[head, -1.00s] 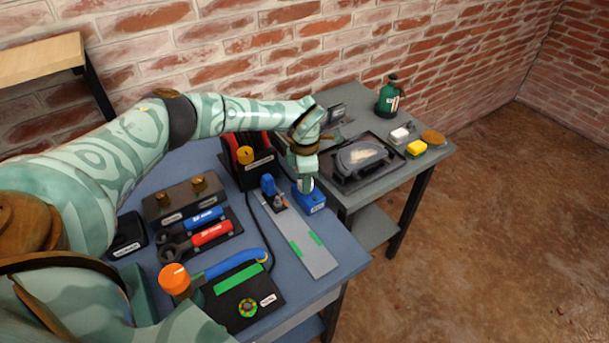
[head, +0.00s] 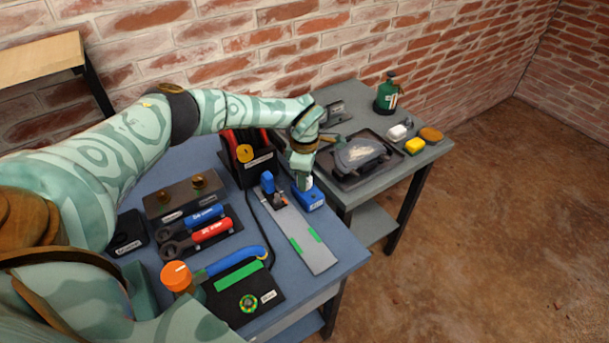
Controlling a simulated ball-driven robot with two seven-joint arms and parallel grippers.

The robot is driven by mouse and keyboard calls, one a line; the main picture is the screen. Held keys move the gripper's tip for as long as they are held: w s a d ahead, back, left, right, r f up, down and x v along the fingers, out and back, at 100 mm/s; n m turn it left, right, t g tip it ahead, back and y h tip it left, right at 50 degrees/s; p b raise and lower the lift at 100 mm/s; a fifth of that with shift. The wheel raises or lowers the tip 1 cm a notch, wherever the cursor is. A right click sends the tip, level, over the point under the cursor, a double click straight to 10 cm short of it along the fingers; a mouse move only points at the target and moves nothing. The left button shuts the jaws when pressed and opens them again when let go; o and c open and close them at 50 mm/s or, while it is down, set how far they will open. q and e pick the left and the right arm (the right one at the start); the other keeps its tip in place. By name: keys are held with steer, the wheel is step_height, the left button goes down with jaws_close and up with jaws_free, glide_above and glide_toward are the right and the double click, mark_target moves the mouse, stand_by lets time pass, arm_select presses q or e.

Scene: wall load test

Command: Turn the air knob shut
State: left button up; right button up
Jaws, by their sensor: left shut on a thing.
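My left gripper (head: 304,182) reaches down from the left over the bench and is shut at the top of a small blue box (head: 311,199). What it grips is mostly hidden by the fingers and fits the air knob; its turn angle cannot be seen. A pale spot shows beside the fingertips. The blue box carries a small label too tiny to read and stands beside a grey plate (head: 319,259) with green strips and a blue-topped clamp (head: 268,183). My right gripper is not in view.
A dark block with brass fittings (head: 170,202), red and blue-handled tools (head: 212,230), an orange-capped part (head: 177,276) and a black holder (head: 250,171) crowd the blue bench. A grey table (head: 370,100) behind carries a dark tray (head: 337,178), a green bottle (head: 387,94) and small blocks.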

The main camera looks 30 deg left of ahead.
arm_select(q)
steer(key=o, duration=1)
steer(key=shift+r, duration=0.1)
step_height(320, 180, up, 16)
steer(key=p, duration=0.3)
steer(key=shift+r+p, duration=0.1)
steer(key=shift+p, duration=0.25)
